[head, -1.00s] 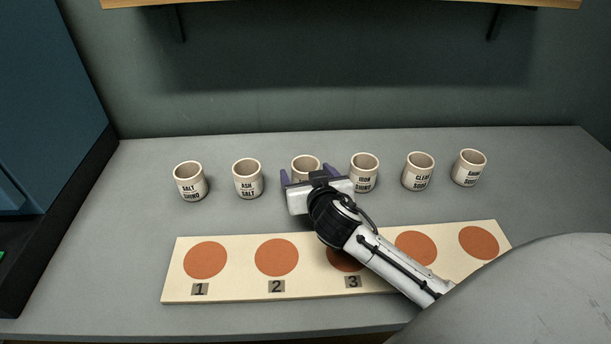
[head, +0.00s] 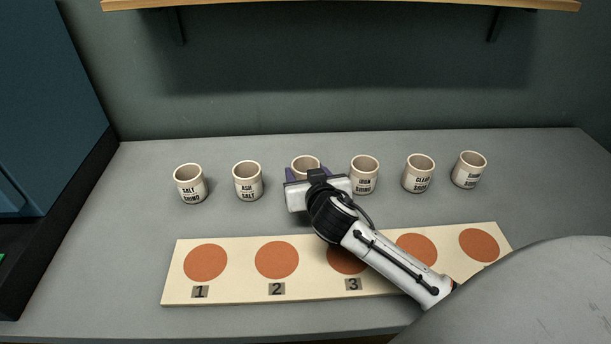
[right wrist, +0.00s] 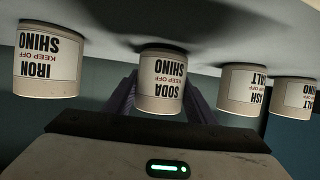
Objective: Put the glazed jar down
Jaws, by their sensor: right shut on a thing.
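A row of cream jars stands on the grey counter. My right gripper (head: 306,176) is shut on the third jar from the left (head: 305,162). In the right wrist view, where things appear upside down, this jar (right wrist: 161,85) reads SODA SHINO and sits between the purple fingers. It is upright and in line with the others, at or very near the counter surface. The gripper hides its lower part in the head view. My left gripper is not in view.
Salt Shino (head: 190,184) and Ash Salt (head: 248,181) stand left of the held jar; Iron Shino (head: 365,175) stands close on its right, then two more. In front lies a cream board (head: 226,291) with bare brown discs; labels 1, 2 and 3 show. A shelf (head: 340,4) hangs above.

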